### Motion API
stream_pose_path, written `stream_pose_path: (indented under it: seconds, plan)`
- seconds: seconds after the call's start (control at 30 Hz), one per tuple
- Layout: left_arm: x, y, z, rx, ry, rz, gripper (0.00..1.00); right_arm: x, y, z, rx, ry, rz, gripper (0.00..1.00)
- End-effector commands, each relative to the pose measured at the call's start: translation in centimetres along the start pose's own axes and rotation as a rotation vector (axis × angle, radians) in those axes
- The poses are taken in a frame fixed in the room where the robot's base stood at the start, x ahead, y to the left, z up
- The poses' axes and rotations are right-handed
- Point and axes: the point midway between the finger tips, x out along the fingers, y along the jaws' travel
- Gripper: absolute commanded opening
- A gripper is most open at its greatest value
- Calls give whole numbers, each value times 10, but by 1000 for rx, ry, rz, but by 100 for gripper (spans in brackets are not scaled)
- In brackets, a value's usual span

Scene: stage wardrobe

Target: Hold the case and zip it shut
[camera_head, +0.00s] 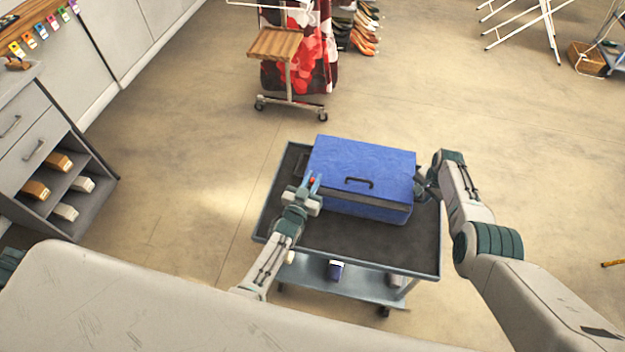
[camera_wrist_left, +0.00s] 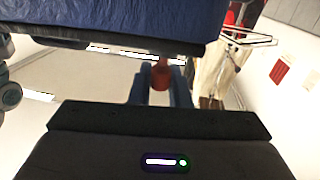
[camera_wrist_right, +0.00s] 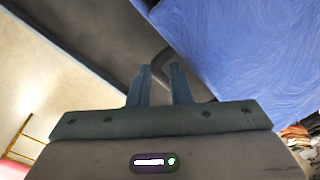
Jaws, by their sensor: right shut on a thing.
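The blue case (camera_head: 362,168) lies on the grey cart (camera_head: 345,240), its lid down and a dark handle (camera_head: 358,182) on it. A dark band runs below the lid along the front. My left gripper (camera_head: 312,182) is at the case's left front corner, fingers apart. A small red pull (camera_wrist_left: 161,76) stands between them in the left wrist view; contact cannot be told. My right gripper (camera_head: 424,188) is at the case's right side. In the right wrist view its fingers (camera_wrist_right: 159,84) are shut on a dark side handle (camera_wrist_right: 150,72), beside the blue case.
The cart's front top is bare, and a small dark blue item (camera_head: 336,270) sits on its lower shelf. A grey drawer cabinet (camera_head: 35,150) stands at the left. A wheeled rack (camera_head: 288,70) with red clothing stands behind. Open floor surrounds the cart.

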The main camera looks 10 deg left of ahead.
Motion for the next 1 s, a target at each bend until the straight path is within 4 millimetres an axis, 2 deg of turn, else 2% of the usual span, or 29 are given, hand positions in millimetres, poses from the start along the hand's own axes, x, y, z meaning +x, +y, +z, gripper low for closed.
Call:
stream_pose_path:
  seconds: [0.27, 0.53, 0.8, 0.83, 0.9, 1.0]
  plan:
    - [1, 5, 0, -2, 0, 0, 0, -1, 0, -1, 0, 2, -1, 0]
    - [6, 44, 1, -5, -1, 1, 0, -1, -1, 0, 0, 1, -2, 0]
    - [7, 45, 1, -1, -2, 1, 0, -1, -1, 0, 0, 1, -2, 0]
    - [7, 45, 1, -1, -2, 1, 22, -1, -1, 0, 0, 1, -2, 0]
    - [7, 45, 1, -1, -1, 1, 35, -1, -1, 0, 0, 1, -2, 0]
    - [7, 44, 1, 0, -1, 1, 36, -1, -1, 0, 0, 1, -2, 0]
